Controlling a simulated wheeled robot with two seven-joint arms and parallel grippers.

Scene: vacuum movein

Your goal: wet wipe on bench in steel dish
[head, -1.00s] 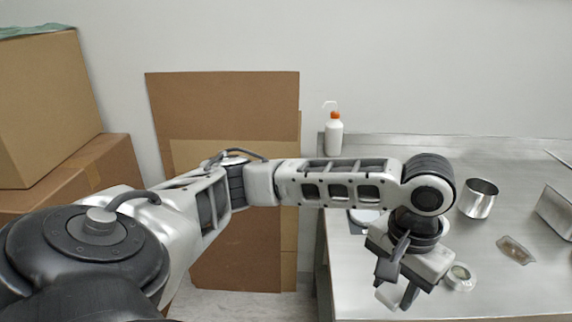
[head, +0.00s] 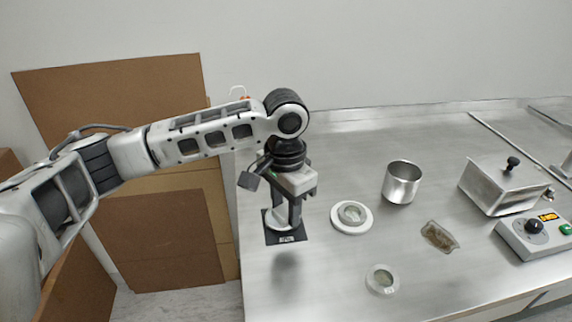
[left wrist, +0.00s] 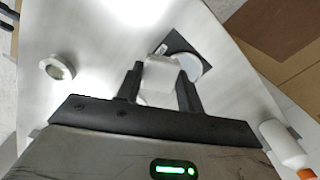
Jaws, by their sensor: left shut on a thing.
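My left gripper (head: 284,222) points down over the left end of the steel bench (head: 325,275). In the left wrist view its fingers (left wrist: 160,90) are shut on a pale, whitish piece (left wrist: 160,76), which looks like the wet wipe. A black square pad (head: 272,236) with a white disc lies on the bench, below or just beyond the fingertips. An open, round steel vessel (head: 402,183), likely the steel dish, stands upright to the right of the gripper, apart from it. Its inside looks empty. My right gripper is out of view.
A white-rimmed round dish (head: 351,216), a small round container (head: 382,280) and a clear packet with brown content (head: 440,236) lie on the bench. A lidded steel box (head: 500,185) and a control box (head: 535,238) stand right. A bottle (left wrist: 283,143) stands near the gripper.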

